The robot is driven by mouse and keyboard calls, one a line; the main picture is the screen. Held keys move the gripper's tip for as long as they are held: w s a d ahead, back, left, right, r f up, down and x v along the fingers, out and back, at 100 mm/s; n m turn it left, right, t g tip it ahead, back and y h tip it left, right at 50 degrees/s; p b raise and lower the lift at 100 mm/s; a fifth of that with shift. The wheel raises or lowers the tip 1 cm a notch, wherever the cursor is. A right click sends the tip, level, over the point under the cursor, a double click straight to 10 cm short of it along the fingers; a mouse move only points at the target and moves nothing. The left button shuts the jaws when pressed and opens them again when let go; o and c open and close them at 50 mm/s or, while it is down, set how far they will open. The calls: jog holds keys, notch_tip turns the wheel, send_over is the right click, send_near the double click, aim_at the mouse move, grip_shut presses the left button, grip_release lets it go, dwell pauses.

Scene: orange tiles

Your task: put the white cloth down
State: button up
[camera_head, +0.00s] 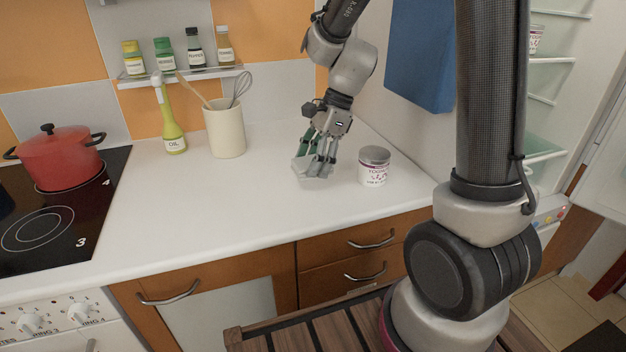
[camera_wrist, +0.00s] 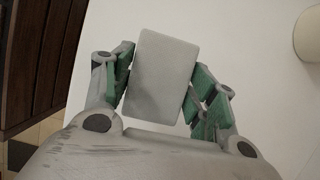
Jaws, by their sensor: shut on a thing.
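The white cloth (camera_wrist: 158,75) shows in the wrist view as a pale grey-white rectangular block between the green-padded fingers of my gripper (camera_wrist: 160,85). Both finger pads touch its sides. In the head view my gripper (camera_head: 318,160) points down over the white counter, just left of a yogurt tub. The cloth (camera_head: 304,168) shows there as a small pale shape at the fingertips, low over the counter. The fingers partly hide it, and I cannot tell whether it touches the counter.
The yogurt tub (camera_head: 374,166) stands close right of my gripper on the white counter (camera_head: 215,210). A utensil crock (camera_head: 224,128), an oil bottle (camera_head: 173,130) and a red pot (camera_head: 60,158) on the hob are further left. The counter's front middle is clear.

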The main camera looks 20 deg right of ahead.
aim_at(310, 191)
notch_tip(310, 191, down, 5)
jog(key=shift+r, duration=0.1)
dwell(0.3)
jog(key=shift+f, duration=0.35)
jog(key=shift+s+f, duration=0.2)
jog(key=shift+f, duration=0.05)
jog(key=o, duration=1)
jog(key=shift+w+f, duration=0.1)
jog(key=shift+f, duration=0.05)
jog(key=shift+o, duration=0.2)
